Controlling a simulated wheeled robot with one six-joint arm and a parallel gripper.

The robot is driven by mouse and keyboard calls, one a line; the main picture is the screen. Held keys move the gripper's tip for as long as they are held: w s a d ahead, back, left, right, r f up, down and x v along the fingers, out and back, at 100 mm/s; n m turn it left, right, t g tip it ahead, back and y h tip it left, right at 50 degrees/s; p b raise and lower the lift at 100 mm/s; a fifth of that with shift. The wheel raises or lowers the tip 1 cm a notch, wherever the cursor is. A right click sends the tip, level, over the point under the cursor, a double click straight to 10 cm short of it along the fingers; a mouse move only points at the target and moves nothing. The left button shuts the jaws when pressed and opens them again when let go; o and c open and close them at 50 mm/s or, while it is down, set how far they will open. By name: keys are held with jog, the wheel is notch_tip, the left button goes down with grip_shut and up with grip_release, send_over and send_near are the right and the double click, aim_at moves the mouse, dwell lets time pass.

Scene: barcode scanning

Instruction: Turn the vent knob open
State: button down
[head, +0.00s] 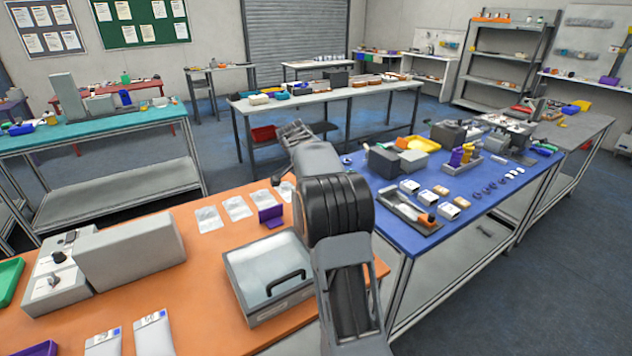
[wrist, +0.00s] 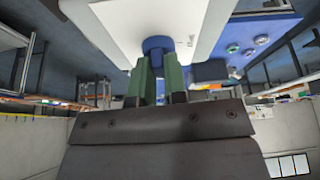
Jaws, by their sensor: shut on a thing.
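In the wrist view a small blue knob (wrist: 153,45) sits on a pale white-grey body (wrist: 190,20). The two green fingers of my gripper (wrist: 157,62) are shut on the knob, one on each side, and cover part of it. In the head view my arm reaches up across the middle, and the end of my gripper (head: 290,132) is near the gap between the orange and blue tables. I cannot make out the knob in the head view; my arm hides much of that area.
The orange table (head: 220,265) holds a grey case with a black handle (head: 265,280) beside my arm. The blue table (head: 465,215) at right carries grey boxes, small parts and a tray (head: 400,207). Floor is open beyond the tables.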

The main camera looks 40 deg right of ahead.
jog(key=shift+f+m, duration=0.3)
jog(key=shift+m, duration=0.2)
jog(key=c, duration=1.2)
grip_release()
jog(key=shift+s+r, duration=0.1)
jog(key=shift+s, duration=0.05)
jog(key=shift+c, duration=0.2)
jog(key=shift+o, duration=0.4)
jog(key=shift+w, duration=0.2)
jog(key=v, duration=1.3)
jog(key=shift+w+r, duration=0.2)
jog(key=shift+r, duration=0.15)
